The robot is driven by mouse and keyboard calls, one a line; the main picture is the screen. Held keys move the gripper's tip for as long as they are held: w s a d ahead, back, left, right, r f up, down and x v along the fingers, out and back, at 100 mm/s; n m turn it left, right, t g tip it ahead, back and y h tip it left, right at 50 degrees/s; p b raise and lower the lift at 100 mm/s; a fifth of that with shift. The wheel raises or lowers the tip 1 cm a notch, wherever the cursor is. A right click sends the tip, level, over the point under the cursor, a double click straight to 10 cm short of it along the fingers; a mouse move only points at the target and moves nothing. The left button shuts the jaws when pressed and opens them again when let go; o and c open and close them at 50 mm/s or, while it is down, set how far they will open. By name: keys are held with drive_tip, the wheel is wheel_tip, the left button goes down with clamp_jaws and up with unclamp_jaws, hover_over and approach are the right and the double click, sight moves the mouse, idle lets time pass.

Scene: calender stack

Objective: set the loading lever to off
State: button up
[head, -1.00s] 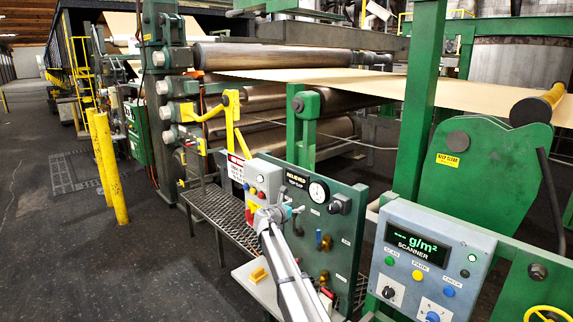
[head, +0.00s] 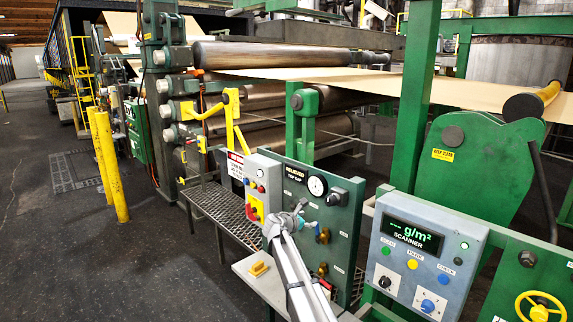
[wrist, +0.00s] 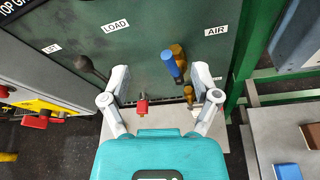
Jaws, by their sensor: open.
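The green control panel (head: 335,245) carries several levers and knobs; in the wrist view its plate (wrist: 150,50) has LOAD and AIR labels. A red-tipped lever (wrist: 142,105) shows below the LOAD label, between my fingers in the picture. A blue-handled lever (wrist: 178,65) and a brass one (wrist: 188,95) are to its right, and a dark lever (wrist: 92,70) is to its left. I cannot tell for certain which is the loading lever or its setting. My gripper (wrist: 161,76) is open and empty in front of the panel; in the head view it (head: 298,212) covers part of it.
A grey button box (head: 264,185) with a red-and-yellow switch stands left of the panel. The scanner console (head: 415,255) stands to the right. A low pale ledge (head: 262,280) with a yellow block lies below. A green post (wrist: 255,50) is close right of my gripper in the wrist view.

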drive_tip(key=s+d+f+m+g+y+b, duration=0.1)
drive_tip(key=s+d+f+m+g, duration=0.1)
drive_tip(key=s+d+f+m, duration=0.4)
drive_tip(key=s+d+f+m+g+y+b, duration=0.1)
drive_tip(key=s+f+m+g+b, duration=0.15)
drive_tip(key=s, duration=0.55)
drive_tip(key=s+d+f+m+g+y+b, duration=0.1)
drive_tip(key=s+d+f+m+g, duration=0.1)
drive_tip(key=s+d+f+m, duration=0.4)
drive_tip(key=s+a+f+m+g+y+b, duration=0.1)
drive_tip(key=s+f+m+y, duration=0.1)
drive_tip(key=s, duration=0.6)
drive_tip(key=s+a+f+m+g+y+b, duration=0.1)
drive_tip(key=s+f+m+g+y, duration=0.1)
drive_tip(key=s, duration=0.6)
drive_tip(key=s+a+f+m+g+y+b, duration=0.1)
drive_tip(key=s+f+m+y+b, duration=0.1)
drive_tip(key=s+m, duration=0.4)
drive_tip(key=shift+s+a+f+y, duration=0.3)
drive_tip(key=shift+s+f+y, duration=0.2)
drive_tip(key=shift+s+f, duration=0.4)
drive_tip(key=shift+g, duration=0.25)
